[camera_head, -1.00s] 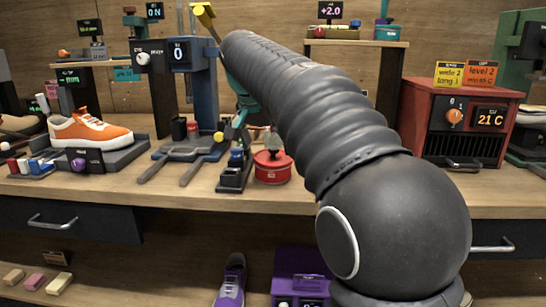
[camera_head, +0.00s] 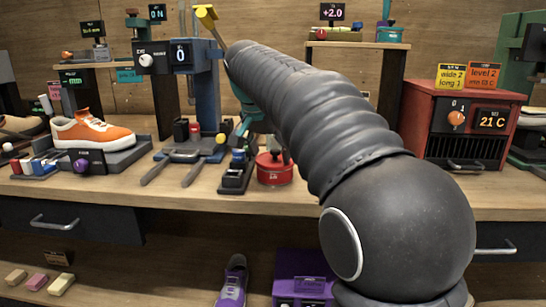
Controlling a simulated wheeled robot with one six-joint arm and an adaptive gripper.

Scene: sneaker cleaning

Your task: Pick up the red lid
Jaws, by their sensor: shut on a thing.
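A round red tin (camera_head: 274,175) stands on the workbench, left of my arm. Its red lid (camera_head: 268,159) shows at the top, partly covered by dark parts. My gripper (camera_head: 281,150) is at the lid, mostly hidden behind my thick black arm. It is shut on the lid, though the contact itself is hard to make out. The lid appears still on or very close to the tin; I see no clear gap between them.
A black stand with small bottles (camera_head: 237,170) is close left of the tin. A blue press with fork-like arms (camera_head: 181,156) and an orange sneaker on a grey stand (camera_head: 92,130) are farther left. A red oven (camera_head: 458,122) stands right of my arm.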

